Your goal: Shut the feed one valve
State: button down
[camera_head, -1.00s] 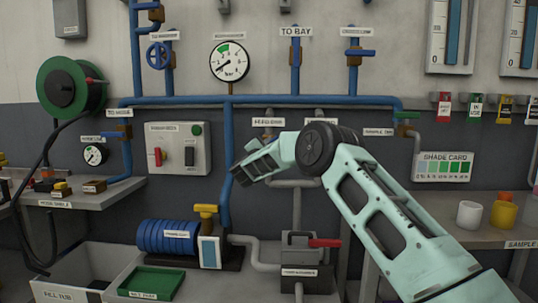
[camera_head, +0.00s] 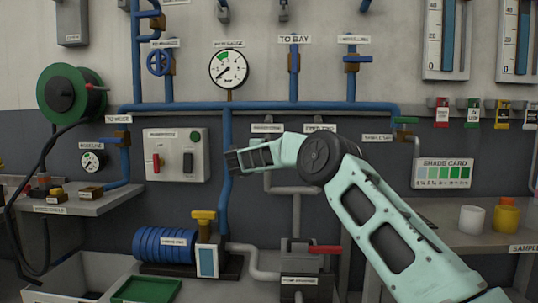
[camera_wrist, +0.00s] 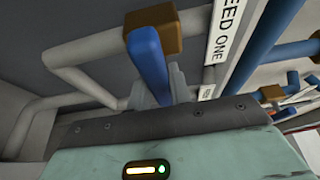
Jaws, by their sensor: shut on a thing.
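The feed one valve shows in the wrist view as a brown body (camera_wrist: 153,28) on a grey pipe, with a blue lever handle (camera_wrist: 148,65). Beside it is the label "FEED ONE" (camera_wrist: 222,35). The handle hangs from the body toward my gripper, and in this view it lies across the pipe line. My gripper (camera_wrist: 156,92) has its grey fingers on either side of the handle's end, shut on it. In the head view my gripper (camera_head: 238,161) is in front of the wall, below and left of the feed label (camera_head: 267,128); the valve is hidden there.
A blue vertical pipe (camera_head: 227,130) runs close by my gripper. A control box (camera_head: 177,155) is to the left. Grey pipes (camera_head: 297,215) and a red-handled unit (camera_head: 310,255) are below. Another brown valve with a blue handle (camera_wrist: 272,93) is at the wrist view's right.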

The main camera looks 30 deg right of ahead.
jog(key=shift+f, duration=0.1)
dwell(0.4)
jog(key=c, duration=1.3)
grip_release()
jog(key=b+v, duration=0.2)
jog(key=v, duration=1.5)
jog(key=shift+s+a, duration=0.15)
jog(key=shift+a, duration=0.1)
